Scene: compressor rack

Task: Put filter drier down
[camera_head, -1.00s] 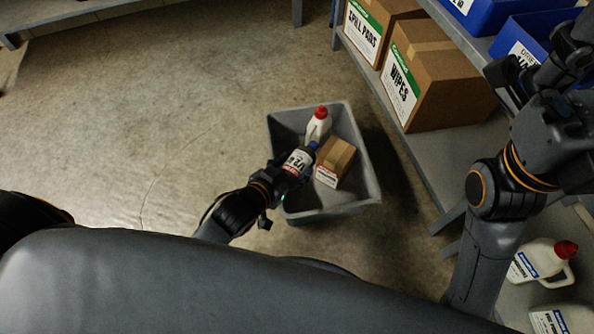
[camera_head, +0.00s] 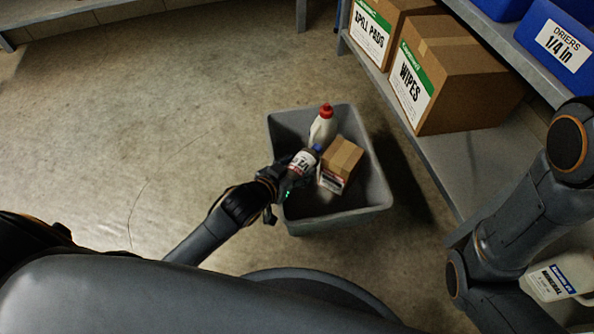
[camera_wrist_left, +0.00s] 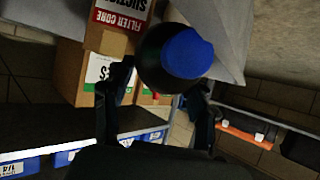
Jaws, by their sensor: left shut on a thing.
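The filter drier (camera_head: 302,163) is a dark cylinder with a white label and a blue cap. My left gripper (camera_head: 288,178) is shut on it, over the left part of the grey bin (camera_head: 375,172). In the left wrist view the drier's blue cap (camera_wrist_left: 187,53) shows large between the fingers of my left gripper (camera_wrist_left: 158,100). Whether the drier touches the bin floor cannot be told. My right arm comes down at the right of the head view, but its gripper is outside the picture.
In the bin are a white bottle with a red cap (camera_head: 322,128) and a small brown carton (camera_head: 341,160). A shelf (camera_head: 455,165) at right holds SPILL PADS (camera_head: 385,35) and WIPES (camera_head: 450,75) boxes, and a blue DRIERS bin (camera_head: 560,45) above. Floor at left is clear.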

